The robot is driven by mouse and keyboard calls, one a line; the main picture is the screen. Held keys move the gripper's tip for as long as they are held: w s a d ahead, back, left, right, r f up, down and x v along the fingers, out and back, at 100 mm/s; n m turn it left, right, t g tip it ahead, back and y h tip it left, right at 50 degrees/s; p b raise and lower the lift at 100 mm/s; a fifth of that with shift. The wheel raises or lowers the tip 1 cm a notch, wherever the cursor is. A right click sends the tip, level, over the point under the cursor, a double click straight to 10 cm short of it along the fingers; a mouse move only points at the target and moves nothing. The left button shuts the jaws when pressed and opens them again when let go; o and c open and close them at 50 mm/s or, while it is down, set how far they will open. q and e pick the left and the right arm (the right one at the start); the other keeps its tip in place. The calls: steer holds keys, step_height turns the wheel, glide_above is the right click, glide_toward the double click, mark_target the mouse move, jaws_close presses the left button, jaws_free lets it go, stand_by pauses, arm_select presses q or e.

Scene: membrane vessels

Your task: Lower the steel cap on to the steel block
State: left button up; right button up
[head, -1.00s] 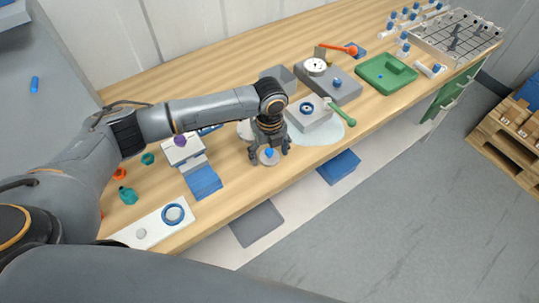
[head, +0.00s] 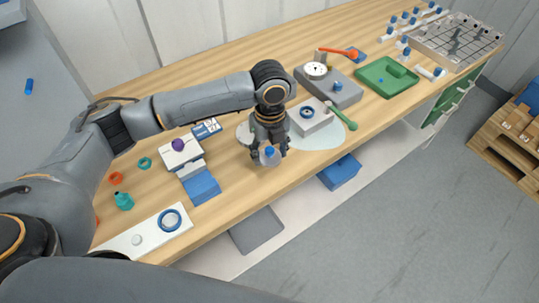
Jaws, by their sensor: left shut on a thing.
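The steel cap (head: 270,160) is a small pale grey disc with a blue knob on top. My left gripper (head: 270,154) points down and is shut on it, near the front edge of the wooden bench. I cannot tell whether the cap touches the bench or is a little above it. The steel block (head: 318,122) is a grey block with a blue ring in its top face. It sits to the right of and behind the gripper, on a pale round mat, apart from the cap. My right gripper is not in view.
A green-handled tool (head: 342,116) lies just right of the block. A larger grey block (head: 343,96) with a dial stands behind it, and a green tray (head: 375,83) farther right. A white box (head: 181,153) and blue slope (head: 201,187) stand left of the gripper.

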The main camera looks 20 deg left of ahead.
arm_select(q)
steer(key=s+d+r+p, duration=0.3)
steer(key=s+r, duration=0.7)
steer(key=shift+d+r+p, duration=0.25)
steer(key=shift+d+p, duration=0.05)
steer(key=shift+p, duration=0.05)
